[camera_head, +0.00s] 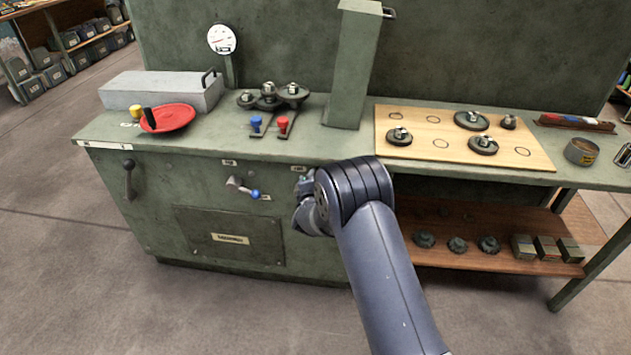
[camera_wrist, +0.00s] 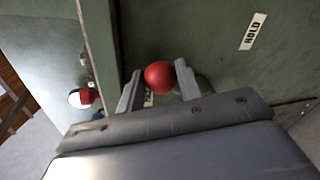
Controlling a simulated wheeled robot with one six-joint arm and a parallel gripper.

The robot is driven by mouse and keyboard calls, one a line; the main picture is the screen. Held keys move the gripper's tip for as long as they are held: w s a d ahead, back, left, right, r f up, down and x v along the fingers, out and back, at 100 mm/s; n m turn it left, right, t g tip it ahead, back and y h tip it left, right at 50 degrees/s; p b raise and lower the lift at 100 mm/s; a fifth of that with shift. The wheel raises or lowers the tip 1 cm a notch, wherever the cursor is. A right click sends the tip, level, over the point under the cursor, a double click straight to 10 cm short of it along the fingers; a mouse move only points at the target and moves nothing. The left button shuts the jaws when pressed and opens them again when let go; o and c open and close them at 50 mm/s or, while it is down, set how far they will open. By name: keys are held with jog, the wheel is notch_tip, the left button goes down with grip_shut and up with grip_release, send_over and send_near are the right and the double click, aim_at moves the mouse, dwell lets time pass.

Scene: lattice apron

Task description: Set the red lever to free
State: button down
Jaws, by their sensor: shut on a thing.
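The red lever's round knob (camera_wrist: 159,77) sits between the two fingers of my gripper (camera_wrist: 158,84) in the wrist view. The fingers are closed on it, one on each side. A white HOLD label (camera_wrist: 254,31) is on the green panel to the right of the knob. In the head view my gripper (camera_head: 304,205) is at the front face of the green cabinet, and the red lever there is hidden behind it. The lever's shaft and a free label cannot be made out.
A blue-knobbed lever (camera_head: 253,193) is on the cabinet front, close left of my gripper. Small blue (camera_head: 256,123) and red (camera_head: 282,125) handles stand on the bench top, beside a red disc (camera_head: 168,117). A wooden board (camera_head: 440,150) with dark parts lies right. Open floor is in front.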

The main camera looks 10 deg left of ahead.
jog(key=c, duration=1)
grip_release()
jog(key=shift+a, duration=0.1)
jog(key=v, duration=1)
jog(key=shift+s, duration=0.4)
jog(key=shift+w+r, duration=0.1)
jog(key=shift+r, duration=0.05)
jog(key=x, duration=1)
jog(key=shift+w, duration=0.35)
